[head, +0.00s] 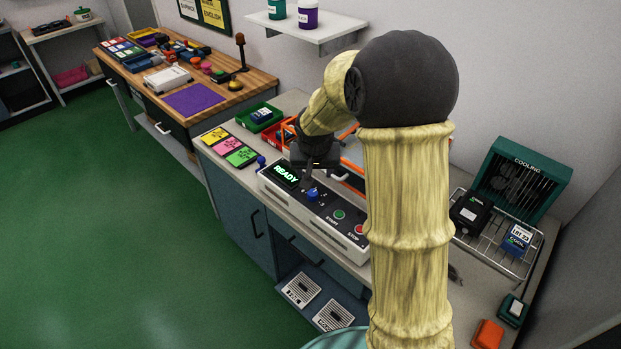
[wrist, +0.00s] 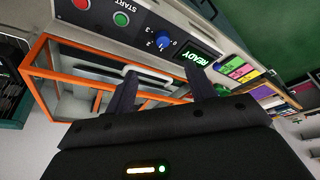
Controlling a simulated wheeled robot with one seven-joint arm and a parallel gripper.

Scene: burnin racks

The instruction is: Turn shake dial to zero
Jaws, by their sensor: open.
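The blue shake dial (head: 312,194) sits on the sloped front panel (head: 326,212) of a white machine, between the READY screen (head: 286,175) and the green and red buttons. In the wrist view the dial (wrist: 165,40) has small white numbers around it. Which number it points to is too small to tell. My gripper (head: 306,182) hangs just behind and above the dial. In the wrist view my gripper (wrist: 163,76) is open and empty, with its two fingers apart. The dial appears beyond the gap between the fingertips, and I see no contact.
The green START button (head: 339,214) and red STOP button (head: 358,229) lie right of the dial. An orange-framed enclosure (wrist: 70,90) stands close behind the panel. Colored cards (head: 227,147) lie left. A cooling rack (head: 490,240) is at right. Green floor is open in front.

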